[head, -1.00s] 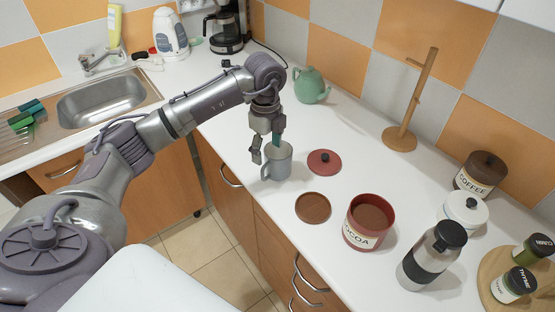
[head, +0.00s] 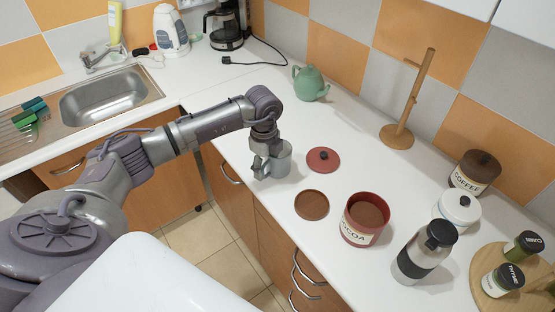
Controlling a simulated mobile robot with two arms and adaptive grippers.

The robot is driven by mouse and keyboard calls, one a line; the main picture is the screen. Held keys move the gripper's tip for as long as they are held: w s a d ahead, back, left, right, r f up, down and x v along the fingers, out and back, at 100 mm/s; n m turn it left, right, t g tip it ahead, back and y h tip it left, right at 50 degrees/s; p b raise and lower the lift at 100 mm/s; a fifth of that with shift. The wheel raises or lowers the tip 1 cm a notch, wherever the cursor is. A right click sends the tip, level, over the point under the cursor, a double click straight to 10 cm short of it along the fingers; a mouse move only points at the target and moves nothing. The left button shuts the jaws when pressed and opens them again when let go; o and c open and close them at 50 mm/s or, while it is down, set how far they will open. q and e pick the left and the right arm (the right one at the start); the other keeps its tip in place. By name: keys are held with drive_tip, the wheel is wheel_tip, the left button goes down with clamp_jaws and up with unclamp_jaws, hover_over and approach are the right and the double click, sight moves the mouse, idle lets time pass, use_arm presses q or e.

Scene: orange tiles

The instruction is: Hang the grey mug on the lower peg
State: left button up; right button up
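The grey mug (head: 282,162) stands upright on the white counter, its left side and handle largely hidden by my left gripper (head: 263,168). The gripper points down at the mug's handle side, with its fingers low against or beside the mug. I cannot tell whether the fingers are closed on it. The wooden mug stand (head: 418,92) stands near the back wall, to the right of the mug. Its pegs are short stubs on the post, and the lower peg (head: 413,99) is bare. My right gripper is not in view.
A red lid (head: 323,160), a brown disc (head: 312,205) and the open cocoa canister (head: 366,218) are right of the mug. A green teapot (head: 310,83) stands behind it. A bottle (head: 425,252) and coffee jar (head: 474,172) are farther right. Counter before the stand is clear.

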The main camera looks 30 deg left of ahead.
use_arm(q)
clamp_jaws()
drive_tip(key=shift+r, duration=0.15)
